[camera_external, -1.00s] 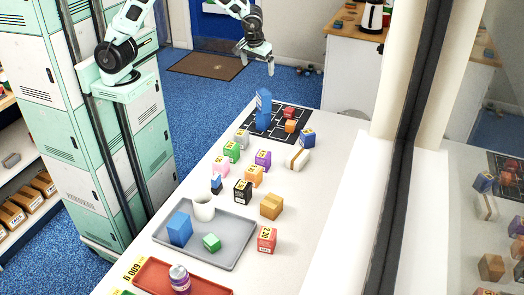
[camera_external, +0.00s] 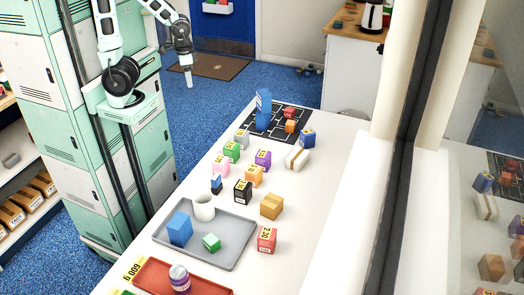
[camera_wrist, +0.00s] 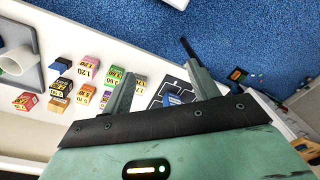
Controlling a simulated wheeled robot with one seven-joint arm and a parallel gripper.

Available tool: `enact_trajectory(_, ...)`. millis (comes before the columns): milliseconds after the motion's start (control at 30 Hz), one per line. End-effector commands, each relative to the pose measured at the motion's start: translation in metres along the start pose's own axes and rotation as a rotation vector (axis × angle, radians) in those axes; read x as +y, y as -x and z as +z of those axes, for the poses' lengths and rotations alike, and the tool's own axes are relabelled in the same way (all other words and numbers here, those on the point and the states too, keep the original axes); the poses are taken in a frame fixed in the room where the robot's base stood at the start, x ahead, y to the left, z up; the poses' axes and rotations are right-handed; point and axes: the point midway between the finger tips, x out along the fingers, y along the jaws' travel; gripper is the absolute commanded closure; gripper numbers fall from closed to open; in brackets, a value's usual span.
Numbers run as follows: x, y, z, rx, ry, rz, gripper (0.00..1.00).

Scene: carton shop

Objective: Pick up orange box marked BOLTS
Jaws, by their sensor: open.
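An orange box with a label (camera_external: 254,176) stands on the white table between the pink, black and purple boxes; it also shows in the wrist view (camera_wrist: 86,94). Its lettering is too small to read as BOLTS. A smaller orange block (camera_external: 290,126) sits on the black gridded mat. A tan-orange box (camera_external: 270,206) is nearer the camera. My gripper (camera_external: 188,78) hangs in the air over the blue floor, left of the table's far end and apart from all boxes. In the wrist view my gripper (camera_wrist: 157,60) is open and empty.
Green (camera_external: 231,152), purple (camera_external: 263,160), pink (camera_external: 220,167) and black (camera_external: 243,192) boxes crowd around the labelled orange box. A grey tray (camera_external: 233,258) holds a white cup (camera_external: 204,208), a blue box and a green block. A tall blue object (camera_external: 263,108) stands on the mat.

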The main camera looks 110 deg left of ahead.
Motion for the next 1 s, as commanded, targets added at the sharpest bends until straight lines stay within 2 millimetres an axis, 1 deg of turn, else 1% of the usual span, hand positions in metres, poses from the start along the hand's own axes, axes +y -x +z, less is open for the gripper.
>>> enact_trajectory(100, 0.0, -0.001, -0.001, -0.001, -0.005, -0.003, 0.4)
enact_trajectory(167, 0.0, -0.003, -0.005, -0.008, -0.031, -0.016, 0.4)
enact_trajectory(267, -0.001, -0.012, -0.023, -0.036, -0.143, -0.071, 0.4)
enact_trajectory(367, 0.0, -0.028, -0.056, -0.087, -0.345, -0.171, 0.4)
enact_trajectory(433, 0.004, -0.041, -0.086, -0.133, -0.519, -0.259, 0.4)
enact_trajectory(567, 0.02, -0.066, -0.142, -0.226, -0.84, -0.429, 0.4)
enact_trajectory(600, 0.027, -0.075, -0.159, -0.256, -0.936, -0.482, 0.4)
enact_trajectory(667, 0.041, -0.088, -0.185, -0.303, -1.078, -0.564, 0.4)
enact_trajectory(700, 0.052, -0.097, -0.201, -0.333, -1.167, -0.618, 0.4)
enact_trajectory(767, 0.069, -0.11, -0.223, -0.375, -1.289, -0.696, 0.4)
enact_trajectory(800, 0.081, -0.119, -0.236, -0.404, -1.367, -0.748, 0.4)
enact_trajectory(867, 0.101, -0.133, -0.255, -0.448, -1.477, -0.826, 0.4)
enact_trajectory(900, 0.115, -0.143, -0.266, -0.475, -1.548, -0.879, 0.4)
enact_trajectory(1000, 0.151, -0.166, -0.29, -0.544, -1.706, -1.008, 0.4)
